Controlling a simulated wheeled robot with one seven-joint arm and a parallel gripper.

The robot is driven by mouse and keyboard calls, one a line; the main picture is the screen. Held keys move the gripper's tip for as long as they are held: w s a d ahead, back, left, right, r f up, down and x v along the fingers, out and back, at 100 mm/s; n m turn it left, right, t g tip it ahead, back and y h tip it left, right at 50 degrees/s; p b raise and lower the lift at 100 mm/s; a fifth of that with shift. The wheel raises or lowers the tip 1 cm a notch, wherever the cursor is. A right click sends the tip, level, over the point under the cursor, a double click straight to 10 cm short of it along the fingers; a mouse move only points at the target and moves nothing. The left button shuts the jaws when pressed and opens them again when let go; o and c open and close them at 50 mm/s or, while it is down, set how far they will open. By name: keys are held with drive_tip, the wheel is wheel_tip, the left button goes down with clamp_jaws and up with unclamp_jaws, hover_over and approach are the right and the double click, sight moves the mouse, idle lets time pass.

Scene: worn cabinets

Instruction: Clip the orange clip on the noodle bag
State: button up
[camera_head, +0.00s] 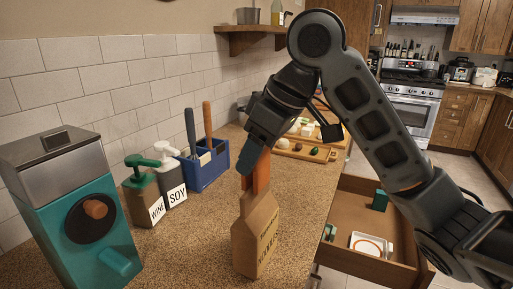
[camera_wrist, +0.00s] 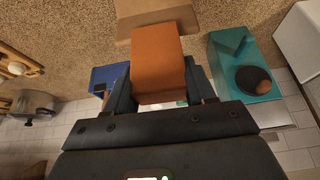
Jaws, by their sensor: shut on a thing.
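The noodle bag (camera_head: 257,235) is a brown paper bag standing upright on the speckled counter, with dark lettering on its side. My gripper (camera_head: 257,165) is directly above it, pointing down, and is shut on the orange clip (camera_head: 262,172). The clip's lower end meets the top of the bag; I cannot tell whether it grips the bag's edge. In the wrist view the orange clip (camera_wrist: 158,62) sits between my gripper's fingers (camera_wrist: 160,88), and the top of the brown bag (camera_wrist: 155,20) lies just beyond it.
A teal dispenser (camera_head: 75,215) stands at the left. Two pump bottles (camera_head: 142,190) and a blue utensil holder (camera_head: 205,165) stand along the tiled wall. A cutting board with food (camera_head: 305,150) is behind. An open drawer (camera_head: 340,258) juts out at the right below the counter.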

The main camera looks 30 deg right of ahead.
drive_tip(key=shift+f+b, duration=0.85)
drive_tip(key=shift+f, duration=0.9)
drive_tip(key=shift+s+f, duration=0.1)
drive_tip(key=shift+f, duration=0.05)
drive_tip(key=o, duration=1)
drive_tip(key=shift+c, duration=0.2)
drive_tip(key=shift+o, duration=0.8)
drive_tip(key=shift+s+d+r, duration=0.1)
drive_tip(key=shift+r, duration=0.15)
drive_tip(key=v, duration=0.8)
drive_tip(key=shift+p, duration=0.35)
